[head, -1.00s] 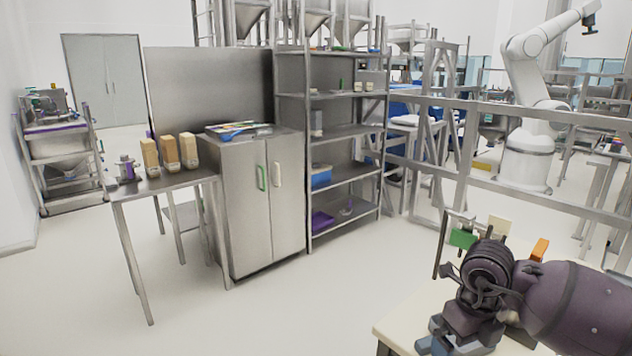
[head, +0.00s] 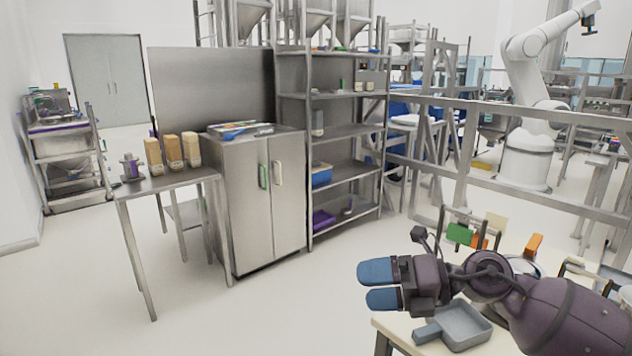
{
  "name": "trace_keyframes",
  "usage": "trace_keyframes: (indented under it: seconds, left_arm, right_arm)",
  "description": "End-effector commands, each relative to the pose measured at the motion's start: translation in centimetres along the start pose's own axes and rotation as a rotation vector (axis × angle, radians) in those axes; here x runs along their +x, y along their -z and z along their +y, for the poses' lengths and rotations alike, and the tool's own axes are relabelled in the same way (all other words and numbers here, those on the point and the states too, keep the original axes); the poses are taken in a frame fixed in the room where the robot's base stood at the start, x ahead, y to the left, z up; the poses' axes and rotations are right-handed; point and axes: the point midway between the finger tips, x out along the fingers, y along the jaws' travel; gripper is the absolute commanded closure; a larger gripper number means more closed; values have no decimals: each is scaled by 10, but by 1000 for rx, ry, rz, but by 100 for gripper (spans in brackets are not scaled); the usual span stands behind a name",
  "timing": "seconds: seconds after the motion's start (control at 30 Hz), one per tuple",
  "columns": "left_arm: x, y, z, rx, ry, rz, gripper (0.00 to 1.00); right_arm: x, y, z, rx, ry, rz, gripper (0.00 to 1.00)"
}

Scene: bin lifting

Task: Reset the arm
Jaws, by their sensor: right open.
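My right arm comes in from the right edge, above the corner of a pale table (head: 400,335). Its gripper (head: 379,285) points left, with two blue fingers held apart and nothing between them. A grey scoop-like pan (head: 466,326) with a short handle lies on the table below the wrist. My left gripper is not in view.
Behind the arm stand a rack with a green piece (head: 459,233) and an orange piece (head: 534,245). The floor left of the gripper is clear.

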Motion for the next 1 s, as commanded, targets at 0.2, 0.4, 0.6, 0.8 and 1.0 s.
trace_keyframes:
  seconds: [0.2, 0.4, 0.6, 0.8, 1.0]
  left_arm:
    - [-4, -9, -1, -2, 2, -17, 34]
    - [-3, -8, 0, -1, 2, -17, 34]
    - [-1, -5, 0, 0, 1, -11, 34]
    - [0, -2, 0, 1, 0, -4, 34]
    - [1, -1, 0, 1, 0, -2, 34]
  right_arm:
    - [-11, -26, 7, 336, -328, -383, 0]
    - [-48, -25, -52, 785, -485, -772, 0]
    - [-80, 26, -138, 1239, -511, -1077, 0]
    - [-100, 112, -207, 1641, -505, -1289, 0]
    - [-115, 209, -244, 1921, -534, -1444, 0]
